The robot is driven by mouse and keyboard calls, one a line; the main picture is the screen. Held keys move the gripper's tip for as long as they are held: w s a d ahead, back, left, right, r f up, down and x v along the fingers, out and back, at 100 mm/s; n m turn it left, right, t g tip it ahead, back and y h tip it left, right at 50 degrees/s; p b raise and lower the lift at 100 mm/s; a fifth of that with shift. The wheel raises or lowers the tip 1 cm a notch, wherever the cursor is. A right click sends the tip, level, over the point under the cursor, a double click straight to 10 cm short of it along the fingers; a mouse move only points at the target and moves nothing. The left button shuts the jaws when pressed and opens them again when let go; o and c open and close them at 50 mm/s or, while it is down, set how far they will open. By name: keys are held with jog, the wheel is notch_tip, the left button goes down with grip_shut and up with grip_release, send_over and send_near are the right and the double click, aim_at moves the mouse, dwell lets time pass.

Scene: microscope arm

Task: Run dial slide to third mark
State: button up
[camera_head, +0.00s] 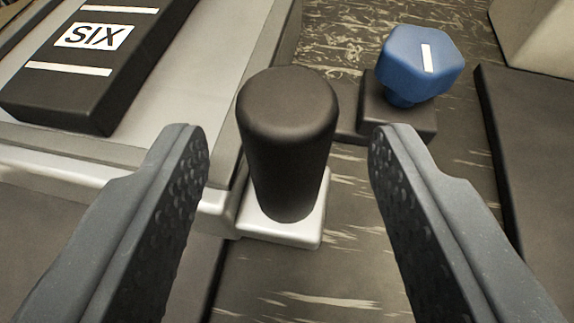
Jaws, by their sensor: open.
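A black cylindrical knob (286,145) stands upright on a small light metal plate (285,232), at the corner of a grey tray-like frame. My gripper (287,150) is open, with one dark studded finger on each side of the knob. Gaps show between the knob and both fingers, so neither appears to touch it. A blue faceted dial (418,62) with a white line sits on a dark square base (398,112) behind the right finger. No numbered scale shows beside the knob.
The grey frame (205,75) with a raised rim fills the left side. A dark slab (525,130) lies at the right, and a pale block (540,35) stands at the upper right. The streaked dark surface (330,270) in front of the knob is clear.

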jog(key=v, duration=1)
jog(key=shift+p, duration=0.3)
jog(key=w+a+r+t+h, duration=0.1)
jog(key=a+r, duration=0.2)
jog(key=r, duration=1)
jog(key=w+a+r+h, duration=0.1)
jog(key=a+r, duration=0.2)
jog(key=r, duration=1)
jog(key=s+a+r+y, duration=0.1)
jog(key=s+a+r, duration=0.4)
jog(key=r, duration=0.3)
jog(key=s+a+r+y, duration=0.1)
jog(key=s+a+r, duration=0.4)
jog(key=r, duration=0.3)
jog(key=s+a+r+n+t+y, duration=0.1)
jog(key=s+a+r, duration=0.4)
jog(key=r, duration=0.3)
jog(key=shift+v, duration=0.9)
jog(key=shift+r, duration=0.1)
